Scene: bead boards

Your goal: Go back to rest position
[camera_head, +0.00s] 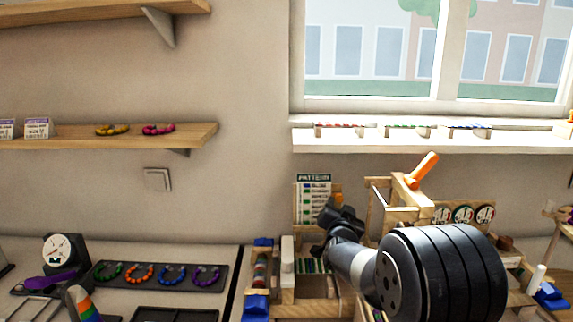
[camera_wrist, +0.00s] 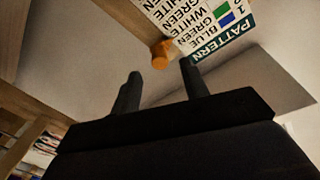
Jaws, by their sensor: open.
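My gripper (camera_wrist: 160,92) shows in the wrist view with its two dark fingers apart and nothing between them. Past the fingertips are a pattern card (camera_wrist: 205,30) with words such as blue, white and green, and a small orange piece (camera_wrist: 162,52). In the head view my dark arm reaches from the lower right toward the wooden bead station, and its end (camera_head: 335,222) is in front of the pattern card (camera_head: 313,190). The fingers are too small and dark to make out there.
A wooden frame with an orange handle (camera_head: 422,170) stands just right of my arm's end. Wooden trays with blue clips (camera_head: 256,305) lie below. Left are a black board of bead bracelets (camera_head: 160,274) and a dial (camera_head: 60,250).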

